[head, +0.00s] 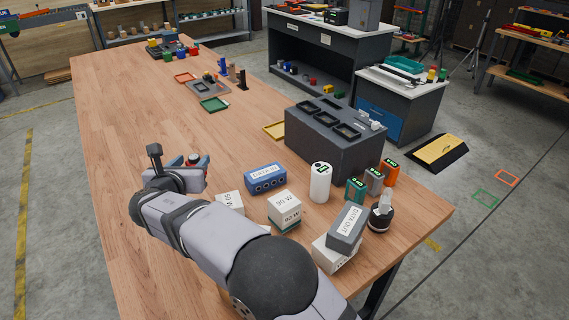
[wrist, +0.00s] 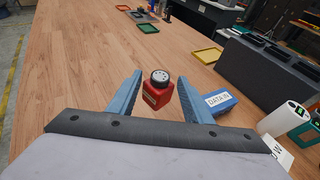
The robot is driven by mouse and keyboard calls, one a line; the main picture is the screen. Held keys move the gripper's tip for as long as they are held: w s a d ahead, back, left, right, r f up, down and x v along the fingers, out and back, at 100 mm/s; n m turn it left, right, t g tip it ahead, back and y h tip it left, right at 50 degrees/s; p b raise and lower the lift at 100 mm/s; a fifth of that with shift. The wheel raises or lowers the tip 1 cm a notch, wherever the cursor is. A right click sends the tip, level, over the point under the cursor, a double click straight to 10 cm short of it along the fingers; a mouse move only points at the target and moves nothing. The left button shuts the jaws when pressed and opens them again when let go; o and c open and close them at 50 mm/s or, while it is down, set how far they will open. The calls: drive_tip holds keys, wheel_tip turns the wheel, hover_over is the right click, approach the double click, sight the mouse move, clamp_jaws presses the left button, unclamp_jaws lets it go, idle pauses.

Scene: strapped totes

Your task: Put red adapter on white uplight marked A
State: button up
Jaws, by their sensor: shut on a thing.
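My gripper (wrist: 160,80) is shut on a red block-like adapter (wrist: 157,97) with a round dark-rimmed, pale-faced top, held between two blue fingers. In the head view the adapter (head: 194,159) is mostly hidden by my gripper, over the left-middle of the wooden table. Its height above the table is hard to judge. I cannot make out a letter A on anything. A white upright cylinder (head: 320,184) with a green mark stands right of my gripper; I cannot tell whether it is the uplight. It also shows in the wrist view (wrist: 287,119).
A blue DATA IN block (head: 265,178) lies right of my gripper. White 90 W boxes (head: 285,206), a grey DATA OUT block (head: 346,228) and green, grey and orange blocks (head: 389,173) crowd the near right. A dark grey slotted box (head: 318,150) stands behind. The table's left is clear.

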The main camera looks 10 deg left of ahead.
drive_tip(key=w+d+r+m+h+p, duration=0.2)
drive_tip(key=w+d+r+p, duration=0.3)
drive_tip(key=w+d+r, duration=0.4)
drive_tip(key=w+d+r+m+h+p, duration=0.1)
drive_tip(key=d+r+h+p, duration=0.15)
drive_tip(key=d+r, duration=0.35)
drive_tip(key=m+g+h+p, duration=0.1)
drive_tip(key=m+h+p, duration=0.2)
drive_tip(key=m+h, duration=0.1)
hover_over(317, 173)
wheel_tip(317, 173, down, 4)
drive_tip(key=shift+y, duration=0.25)
drive_tip(key=shift+f+p, duration=1)
drive_tip(key=shift+f, duration=3.9)
drive_tip(key=shift+f, duration=0.15)
drive_tip(key=o, duration=1.1)
